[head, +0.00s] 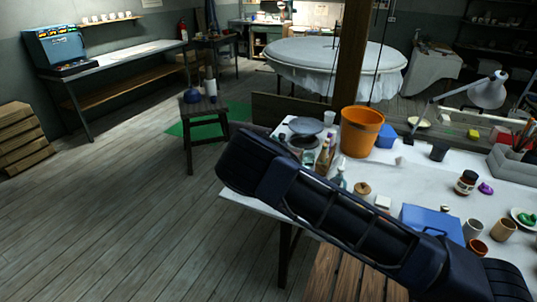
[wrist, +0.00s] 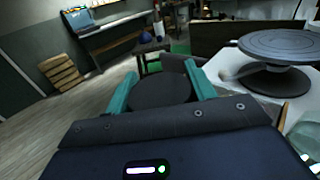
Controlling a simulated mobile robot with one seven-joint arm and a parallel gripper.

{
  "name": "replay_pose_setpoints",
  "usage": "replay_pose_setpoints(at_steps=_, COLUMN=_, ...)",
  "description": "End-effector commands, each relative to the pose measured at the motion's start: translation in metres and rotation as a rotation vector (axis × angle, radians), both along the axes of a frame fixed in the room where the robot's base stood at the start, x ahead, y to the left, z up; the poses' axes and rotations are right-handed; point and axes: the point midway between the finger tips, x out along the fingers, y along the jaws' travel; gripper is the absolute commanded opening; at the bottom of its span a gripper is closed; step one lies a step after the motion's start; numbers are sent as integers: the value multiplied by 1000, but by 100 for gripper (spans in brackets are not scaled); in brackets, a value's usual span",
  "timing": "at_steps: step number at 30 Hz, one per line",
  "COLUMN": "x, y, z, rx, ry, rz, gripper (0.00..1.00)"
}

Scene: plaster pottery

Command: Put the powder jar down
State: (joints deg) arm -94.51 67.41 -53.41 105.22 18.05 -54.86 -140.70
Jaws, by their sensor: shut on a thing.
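My gripper (wrist: 162,90) shows in the wrist view. Its two teal fingers are shut on the powder jar (wrist: 160,90), seen as a dark, round top between them. The jar's sides and base are hidden by my wrist. Beyond the fingers is the floor on the left, and the white-topped table (wrist: 228,66) lies close by on the right. In the head view my arm reaches across the table's front left part, and its far end is past the table's left edge. The gripper and the held jar cannot be made out there.
A grey turntable (wrist: 280,48) stands on the table close to the right of my gripper. In the head view, bottles (head: 325,155), an orange bucket (head: 361,132), a blue box (head: 432,222) and cups crowd the table. A dark stool (head: 204,106) stands on the floor beyond.

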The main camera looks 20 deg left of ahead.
Motion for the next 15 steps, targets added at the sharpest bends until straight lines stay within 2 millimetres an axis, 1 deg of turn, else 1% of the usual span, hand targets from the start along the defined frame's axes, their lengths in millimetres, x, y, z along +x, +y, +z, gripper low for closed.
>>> replay_pose_setpoints(at_steps=1, x=0, y=0, z=-8, rx=0, ry=0, rz=0, gripper=18)
replay_pose_setpoints(at_steps=3, x=0, y=0, z=-18, rx=1, ry=-1, rz=0, gripper=18)
replay_pose_setpoints(at_steps=11, x=1, y=0, z=-32, rx=2, ry=-1, rz=0, gripper=18)
replay_pose_setpoints(at_steps=15, x=0, y=0, z=-49, rx=1, ry=1, rz=-1, gripper=18)
